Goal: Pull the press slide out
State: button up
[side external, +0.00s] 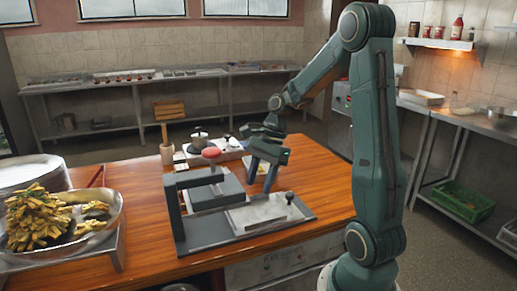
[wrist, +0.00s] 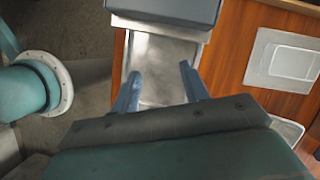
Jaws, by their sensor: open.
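A small dark knob (side external: 290,198) stands at the slide's right end. My gripper (side external: 260,186) is above the slide, pointing down, with its fingers apart and nothing between them. In the wrist view, my gripper (wrist: 159,82) shows two blue-grey fingers over the slide's plate (wrist: 165,55). The knob is not visible there, and the near end is hidden by my gripper body.
A bowl of fries (side external: 50,225) and stacked plates (side external: 30,172) are at the left. Bare counter (side external: 325,190) lies right of the press.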

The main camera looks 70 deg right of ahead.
jog(key=v, duration=0.9)
jog(key=a+r+n+h, duration=0.2)
jog(key=a+n, duration=0.6)
jog(key=a, duration=0.3)
jog(key=s+a+n+t+h, duration=0.2)
jog(key=s+a+n+t, duration=0.2)
jog(key=n, duration=1)
jog(key=shift+s+a, duration=1.6)
jog(key=shift+s, duration=1.3)
jog(key=shift+d+r, duration=0.1)
